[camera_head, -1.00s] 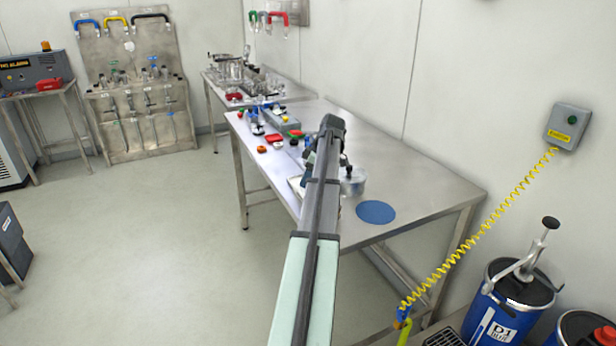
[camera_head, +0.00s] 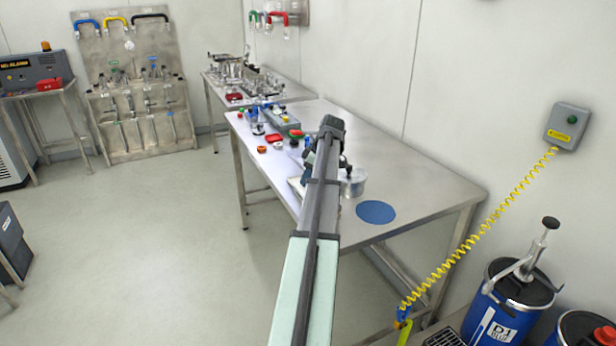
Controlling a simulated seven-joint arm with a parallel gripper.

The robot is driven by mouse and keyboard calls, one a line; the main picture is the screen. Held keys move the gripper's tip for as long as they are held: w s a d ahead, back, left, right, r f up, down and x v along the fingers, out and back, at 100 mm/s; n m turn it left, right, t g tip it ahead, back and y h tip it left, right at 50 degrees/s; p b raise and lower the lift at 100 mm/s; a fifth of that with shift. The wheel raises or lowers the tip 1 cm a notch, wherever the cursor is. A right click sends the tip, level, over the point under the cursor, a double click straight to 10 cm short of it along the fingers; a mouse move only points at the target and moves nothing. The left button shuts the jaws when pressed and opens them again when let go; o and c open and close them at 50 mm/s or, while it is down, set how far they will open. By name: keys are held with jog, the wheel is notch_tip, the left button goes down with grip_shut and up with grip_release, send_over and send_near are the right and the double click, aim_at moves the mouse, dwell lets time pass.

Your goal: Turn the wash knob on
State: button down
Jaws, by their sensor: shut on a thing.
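My arm reaches from the bottom middle over the steel table (camera_head: 425,185) and bends down at its far end. Dark wrist parts show on both sides of the arm just above the table, but the jaws of my gripper are hidden behind the arm. A metal canister (camera_head: 354,186) stands just right of the arm, close to the wrist. I cannot make out the wash knob; it may be hidden behind the arm or be one of the small parts on the table.
A blue round mat (camera_head: 376,212) lies on the table's near part. Small coloured parts and a grey box (camera_head: 284,119) are at its far left. A blue drum (camera_head: 505,305) with a pump and a yellow coiled cord (camera_head: 475,240) are at the right. The table's right side is clear.

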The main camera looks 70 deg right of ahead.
dwell(0.3)
jog(key=c, duration=0.8)
grip_release()
jog(key=v, duration=1.4)
jog(key=shift+a+f, duration=0.1)
jog(key=shift+a, duration=0.05)
